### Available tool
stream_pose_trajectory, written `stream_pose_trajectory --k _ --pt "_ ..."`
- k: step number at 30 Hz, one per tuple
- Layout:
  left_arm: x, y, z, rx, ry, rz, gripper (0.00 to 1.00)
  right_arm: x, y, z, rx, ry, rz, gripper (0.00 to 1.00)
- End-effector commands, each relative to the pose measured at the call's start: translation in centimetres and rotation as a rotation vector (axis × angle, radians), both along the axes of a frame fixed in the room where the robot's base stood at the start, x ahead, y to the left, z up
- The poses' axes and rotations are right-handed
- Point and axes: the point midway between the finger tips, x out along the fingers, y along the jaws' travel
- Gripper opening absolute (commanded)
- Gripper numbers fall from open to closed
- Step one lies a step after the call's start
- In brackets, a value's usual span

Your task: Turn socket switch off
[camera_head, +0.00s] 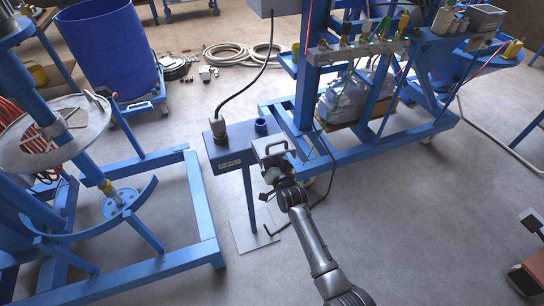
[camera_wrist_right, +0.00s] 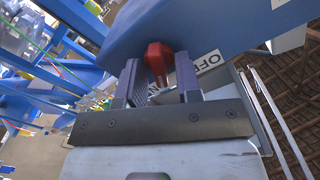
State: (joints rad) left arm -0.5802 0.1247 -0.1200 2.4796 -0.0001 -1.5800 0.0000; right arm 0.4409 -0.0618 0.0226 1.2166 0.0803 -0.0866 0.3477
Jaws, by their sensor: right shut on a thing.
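The blue socket box (camera_head: 230,152) stands on a blue post, with a light label on its front. A black plug (camera_head: 217,127) with a cable sits on its left top, and a round blue socket (camera_head: 260,126) is at its right. My right gripper (camera_head: 264,148) is at the box's right end and hides the switch in the head view. In the right wrist view, the red switch (camera_wrist_right: 158,56) is between the two fingers of my right gripper (camera_wrist_right: 159,78), which is shut on it. An "OFF" label (camera_wrist_right: 208,62) is beside it. My left gripper is out of view.
A blue frame on wheels (camera_head: 365,152) stands just behind and right of the box, with hoses and fittings above. A blue mixer stand (camera_head: 200,205) is at left. A blue barrel (camera_head: 108,48) stands behind. The floor at right front is mostly clear.

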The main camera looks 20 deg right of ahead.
Motion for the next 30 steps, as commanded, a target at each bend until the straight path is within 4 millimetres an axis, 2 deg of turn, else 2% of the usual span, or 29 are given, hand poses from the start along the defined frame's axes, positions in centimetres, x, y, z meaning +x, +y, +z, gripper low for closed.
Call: stream_pose_trajectory --k 1,3,12,30 --pt "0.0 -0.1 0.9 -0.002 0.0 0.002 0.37 0.0 0.0 0.4 -0.045 0.002 0.0 0.08" --pt "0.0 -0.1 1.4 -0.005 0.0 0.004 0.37 0.0 0.1 0.3 -0.111 0.002 0.0 0.08" --pt "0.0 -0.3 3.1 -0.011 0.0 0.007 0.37 0.0 0.2 0.2 -0.396 -0.002 0.001 0.08" --pt "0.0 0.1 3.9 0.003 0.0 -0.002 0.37 0.0 0.4 -0.1 -0.939 -0.011 0.0 0.08"
